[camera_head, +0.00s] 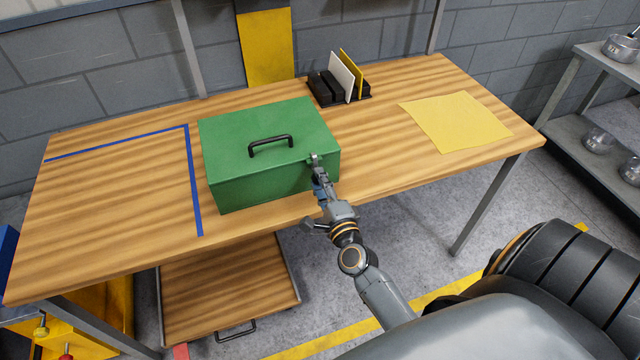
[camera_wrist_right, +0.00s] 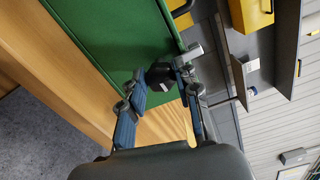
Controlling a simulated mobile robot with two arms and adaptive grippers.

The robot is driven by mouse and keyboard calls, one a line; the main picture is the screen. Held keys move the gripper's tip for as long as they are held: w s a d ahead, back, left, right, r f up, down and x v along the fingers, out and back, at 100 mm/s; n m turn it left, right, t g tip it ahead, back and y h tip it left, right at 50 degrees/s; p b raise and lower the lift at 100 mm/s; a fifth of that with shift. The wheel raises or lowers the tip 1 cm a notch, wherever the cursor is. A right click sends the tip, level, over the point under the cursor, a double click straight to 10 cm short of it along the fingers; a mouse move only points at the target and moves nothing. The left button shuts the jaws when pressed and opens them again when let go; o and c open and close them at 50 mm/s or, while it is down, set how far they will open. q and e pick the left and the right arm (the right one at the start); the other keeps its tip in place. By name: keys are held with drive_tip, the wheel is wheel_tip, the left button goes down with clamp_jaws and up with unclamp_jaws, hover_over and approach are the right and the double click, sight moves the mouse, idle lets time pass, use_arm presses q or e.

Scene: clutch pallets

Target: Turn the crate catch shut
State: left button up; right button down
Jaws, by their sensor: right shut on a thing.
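The green crate (camera_head: 255,165) stands on the wooden table with its lid down and a black handle (camera_head: 270,145) on top. Its small grey metal catch (camera_head: 313,158) is at the crate's right side, near the front corner. My right gripper (camera_head: 319,178) is at this catch. In the right wrist view the fingers of the right gripper (camera_wrist_right: 163,78) close on a dark part of the catch, and a silver piece (camera_wrist_right: 191,52) of it shows just beyond. The fingers partly hide the catch, so its exact angle is hard to tell. My left gripper is not in view.
The table (camera_head: 110,215) has a blue tape line (camera_head: 192,180) left of the crate. A black rack (camera_head: 325,88) with upright cards stands behind it. A yellow sheet (camera_head: 455,122) lies to the right.

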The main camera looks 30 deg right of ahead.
drive_tip(key=shift+m, duration=0.3)
idle(0.4)
drive_tip(key=c, duration=1)
unclamp_jaws()
drive_tip(key=shift+o, duration=0.2)
drive_tip(key=v, duration=1.2)
